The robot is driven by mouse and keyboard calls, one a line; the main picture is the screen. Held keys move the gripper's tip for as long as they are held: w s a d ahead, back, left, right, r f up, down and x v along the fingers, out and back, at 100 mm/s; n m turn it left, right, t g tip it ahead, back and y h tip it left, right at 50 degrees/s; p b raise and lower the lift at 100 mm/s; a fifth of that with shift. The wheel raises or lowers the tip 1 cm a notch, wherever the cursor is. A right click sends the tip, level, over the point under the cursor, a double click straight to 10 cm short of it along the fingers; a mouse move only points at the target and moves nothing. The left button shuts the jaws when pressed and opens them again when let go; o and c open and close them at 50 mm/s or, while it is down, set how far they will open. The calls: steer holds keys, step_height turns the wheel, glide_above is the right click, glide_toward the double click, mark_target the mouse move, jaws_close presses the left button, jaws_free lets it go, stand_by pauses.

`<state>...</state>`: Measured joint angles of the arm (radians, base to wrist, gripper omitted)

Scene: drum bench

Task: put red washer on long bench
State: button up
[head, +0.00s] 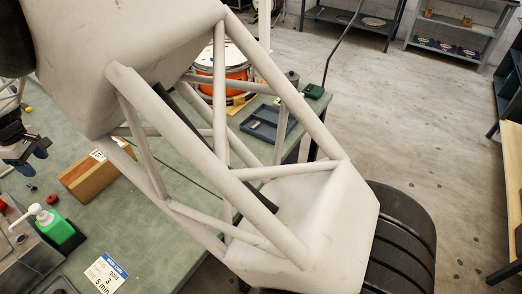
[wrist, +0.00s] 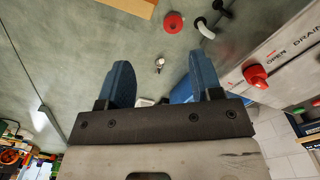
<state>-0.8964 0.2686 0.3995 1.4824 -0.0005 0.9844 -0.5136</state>
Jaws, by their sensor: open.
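A round red washer (head: 51,199) lies flat on the green bench top (head: 150,235) in the head view. It also shows in the wrist view (wrist: 174,22), near the top edge, beyond the fingertips. My gripper (head: 32,161) has blue fingertips and hangs over the bench, behind and left of the washer in the head view. In the wrist view my gripper (wrist: 162,66) is open with nothing between the fingers. I cannot tell whether this green bench is the long bench. My arm hides part of the bench top.
A small metal piece (wrist: 159,64) lies near the washer. A metal box with a red knob (wrist: 256,75) stands close by on the right in the wrist view.

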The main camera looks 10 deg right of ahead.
steer(key=w+d+r+m, duration=0.15)
steer(key=d+r, duration=0.35)
steer(key=d, duration=0.6)
steer(key=d+r+m, duration=0.2)
steer(key=d+r, duration=0.2)
steer(key=d, duration=0.6)
steer(key=w+d+r+m, duration=0.15)
steer(key=d+r, duration=0.35)
steer(key=d, duration=0.6)
steer(key=s+d+r+m+t, duration=0.15)
steer(key=s+d, duration=0.25)
steer(key=d, duration=0.5)
steer(key=s+d+r+m, duration=0.2)
steer(key=s+d+m, duration=0.15)
steer(key=d, duration=0.65)
steer(key=s+d+f+m, duration=0.2)
steer(key=s+d+m, duration=0.1)
steer(key=s+d, duration=0.6)
steer(key=s+d+f+m+t, duration=0.1)
steer(key=s+d+f+m, duration=0.1)
steer(key=s+d, duration=0.7)
steer(key=s+m, duration=0.1)
steer(key=s, duration=0.2)
steer(key=shift+s+d, duration=0.2)
steer(key=shift+d, duration=0.15)
steer(key=shift+f, duration=0.1)
steer(key=shift+o, duration=0.8)
